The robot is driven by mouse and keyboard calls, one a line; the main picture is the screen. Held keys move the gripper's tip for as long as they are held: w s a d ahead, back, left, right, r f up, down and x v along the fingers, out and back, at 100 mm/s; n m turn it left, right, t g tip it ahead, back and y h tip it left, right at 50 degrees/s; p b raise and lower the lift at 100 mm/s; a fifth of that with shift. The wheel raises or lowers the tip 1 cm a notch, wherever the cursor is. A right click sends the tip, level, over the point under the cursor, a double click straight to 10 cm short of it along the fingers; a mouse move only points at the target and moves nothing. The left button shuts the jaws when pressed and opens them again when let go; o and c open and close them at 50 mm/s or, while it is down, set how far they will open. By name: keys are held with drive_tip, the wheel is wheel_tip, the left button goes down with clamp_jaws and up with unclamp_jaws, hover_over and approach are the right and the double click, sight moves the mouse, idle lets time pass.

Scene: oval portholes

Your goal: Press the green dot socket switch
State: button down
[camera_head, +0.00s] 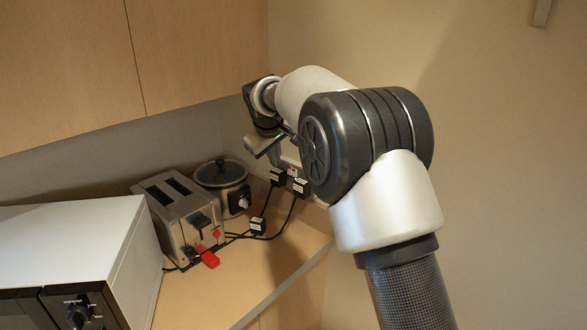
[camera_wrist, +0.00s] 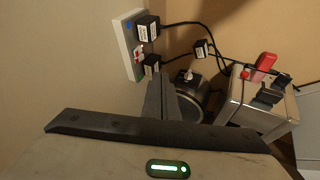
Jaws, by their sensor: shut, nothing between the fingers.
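The wall socket (camera_wrist: 124,47) is a pale plate on the wall with red-marked switches (camera_wrist: 140,52). In the head view the socket (camera_head: 290,160) is partly hidden behind my arm. A blue dot (camera_wrist: 128,25) shows on one end of it. Two black plugs, one (camera_wrist: 147,27) farther and one (camera_wrist: 152,65) nearer my fingers, sit in the socket. My gripper (camera_wrist: 163,85) is shut and empty. It is beside the socket; the head view also shows it (camera_head: 262,146). I see no clear contact with a switch.
A toaster (camera_head: 181,215) with red parts and a slow cooker (camera_head: 222,180) stand on the counter (camera_head: 255,272) below. Black cords and another black plug (camera_head: 257,226) lie near them. A microwave (camera_head: 75,245) is at left. Cupboards (camera_head: 190,45) hang above.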

sight(289, 171)
drive_tip(key=shift+w+a, duration=0.1)
drive_tip(key=shift+a, duration=0.05)
drive_tip(key=shift+f, duration=0.15)
drive_tip(key=w+d+f+p, duration=0.2)
drive_tip(key=w+f, duration=0.6)
drive_tip(key=shift+w+d+f+p, duration=0.2)
drive_tip(key=shift+w+f+p, duration=0.15)
drive_tip(key=shift+w, duration=0.05)
drive_tip(key=shift+f, duration=0.1)
